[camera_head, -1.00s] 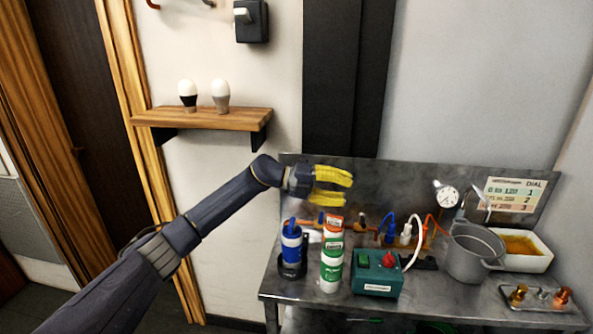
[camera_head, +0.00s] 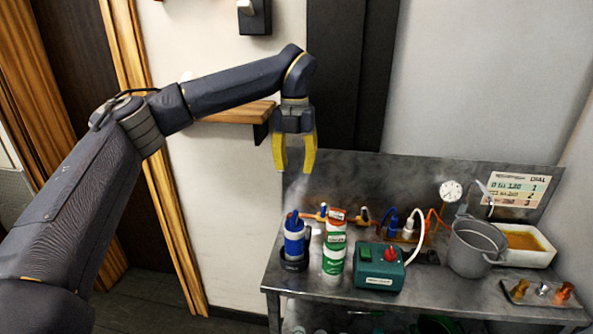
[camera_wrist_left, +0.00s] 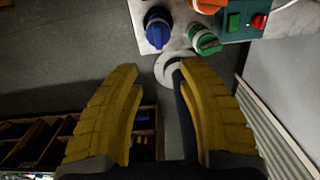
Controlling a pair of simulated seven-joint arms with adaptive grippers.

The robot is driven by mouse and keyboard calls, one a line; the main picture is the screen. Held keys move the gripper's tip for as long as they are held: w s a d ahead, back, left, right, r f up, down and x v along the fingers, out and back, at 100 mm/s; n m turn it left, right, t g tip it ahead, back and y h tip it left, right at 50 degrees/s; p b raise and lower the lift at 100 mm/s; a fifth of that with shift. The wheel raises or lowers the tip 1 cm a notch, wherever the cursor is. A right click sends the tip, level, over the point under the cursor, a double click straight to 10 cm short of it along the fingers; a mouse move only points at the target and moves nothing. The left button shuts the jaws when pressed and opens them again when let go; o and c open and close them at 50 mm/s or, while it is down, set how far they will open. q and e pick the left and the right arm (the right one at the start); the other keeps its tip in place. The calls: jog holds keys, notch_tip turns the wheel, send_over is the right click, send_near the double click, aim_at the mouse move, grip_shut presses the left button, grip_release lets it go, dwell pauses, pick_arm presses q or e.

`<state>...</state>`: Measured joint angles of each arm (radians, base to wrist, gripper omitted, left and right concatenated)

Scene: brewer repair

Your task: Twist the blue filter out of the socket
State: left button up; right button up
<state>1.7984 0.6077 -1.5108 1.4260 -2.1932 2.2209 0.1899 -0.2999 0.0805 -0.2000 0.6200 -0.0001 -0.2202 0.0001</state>
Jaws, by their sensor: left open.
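The blue filter (camera_head: 294,238) stands upright in a dark round socket (camera_head: 293,262) at the left end of the metal bench. It has a white band round its middle. In the left wrist view the blue filter (camera_wrist_left: 158,29) shows from above, beyond the fingertips. My left gripper (camera_head: 294,172) has yellow fingers, points down and is open and empty. In the head view it is above the filter, apart from it. The wrist view also shows the open left gripper (camera_wrist_left: 158,75). My right gripper is not in view.
An orange, white and green canister (camera_head: 334,245) stands close to the filter's right. A green box (camera_head: 379,267) with a red knob, a grey pot (camera_head: 476,248) and a white tray (camera_head: 548,259) stand farther right. A wooden shelf (camera_head: 237,114) is on the wall behind my left arm.

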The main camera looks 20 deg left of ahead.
aim_at(294, 215)
pick_arm(q)
notch_tip(294, 215, down, 17)
jog(key=shift+a+f, duration=0.1)
dwell(0.8)
grip_shut()
dwell(0.3)
dwell(0.4)
